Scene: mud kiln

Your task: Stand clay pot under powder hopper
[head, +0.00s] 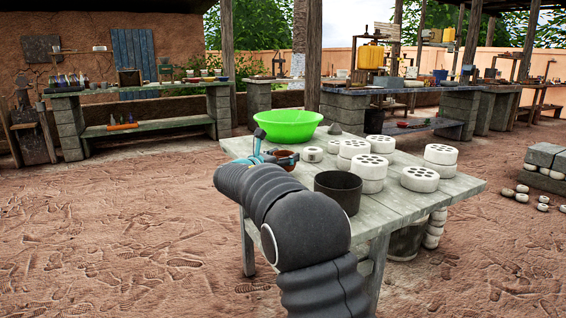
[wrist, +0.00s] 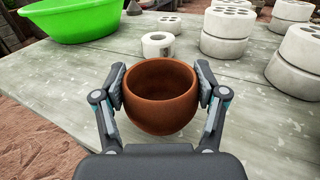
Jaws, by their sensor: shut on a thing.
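The clay pot (wrist: 160,112) is round, brown-orange and open at the top. It sits upright between the two fingers of my gripper (wrist: 160,90), which is shut on its sides. In the head view the pot (head: 285,154) shows small in my gripper (head: 276,158), over the near left part of the grey wooden table (head: 400,215). I cannot tell whether its base touches the table. I cannot make out the powder hopper for sure; yellow containers (head: 370,56) stand on a far bench at the back.
A green basin (head: 288,124) stands at the table's back left, beyond my gripper. A dark cylinder (head: 337,192) stands at the front edge. White perforated blocks (head: 419,178), some stacked, fill the right side. A small white ring (head: 312,154) is close by. Bare ground lies left.

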